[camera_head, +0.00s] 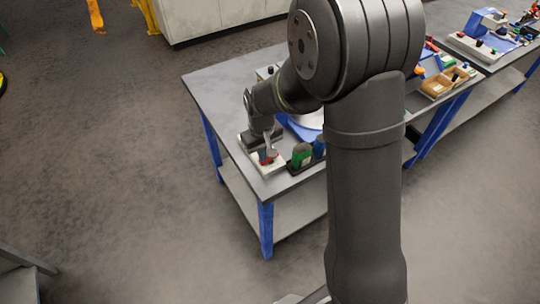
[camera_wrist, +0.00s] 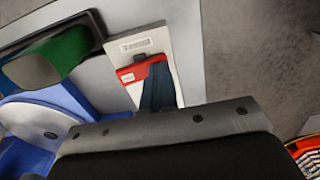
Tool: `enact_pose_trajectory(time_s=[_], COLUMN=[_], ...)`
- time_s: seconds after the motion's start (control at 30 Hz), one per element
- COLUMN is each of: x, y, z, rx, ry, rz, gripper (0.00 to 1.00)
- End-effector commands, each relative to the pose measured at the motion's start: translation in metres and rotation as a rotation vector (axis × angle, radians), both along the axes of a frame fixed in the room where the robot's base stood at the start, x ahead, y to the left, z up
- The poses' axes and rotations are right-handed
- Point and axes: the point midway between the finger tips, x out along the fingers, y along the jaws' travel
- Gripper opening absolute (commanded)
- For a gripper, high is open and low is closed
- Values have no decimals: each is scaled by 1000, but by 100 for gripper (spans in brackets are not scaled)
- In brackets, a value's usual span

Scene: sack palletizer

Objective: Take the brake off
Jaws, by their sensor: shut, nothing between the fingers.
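A white plate (camera_head: 262,166) with a red part (camera_head: 267,157) sits at the near left corner of the grey table. I take it to be the brake control, but cannot read its labels. In the wrist view the white plate (camera_wrist: 151,43) carries a printed label, and the red part (camera_wrist: 127,76) has a small white mark. My gripper (camera_head: 268,152) is shut and empty, pointing down at the red part. In the wrist view my gripper (camera_wrist: 156,66) overlaps the red part and hides some of it. I cannot tell whether they touch.
A green-and-black object (camera_head: 302,154) stands close to the right of the plate. A blue and white round thing (camera_wrist: 35,122) is beside it in the wrist view. The table's edge (camera_head: 232,147) is near on the left, with open floor beyond.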

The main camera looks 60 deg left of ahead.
Motion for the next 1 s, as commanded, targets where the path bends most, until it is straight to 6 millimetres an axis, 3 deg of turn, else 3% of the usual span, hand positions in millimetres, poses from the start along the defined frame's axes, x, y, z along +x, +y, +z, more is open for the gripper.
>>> enact_pose_trajectory(time_s=[0.6,1.0], x=[0,0], y=[0,0], z=[60,67], rx=[0,-1], ry=[0,0], rz=[0,0], gripper=[0,0])
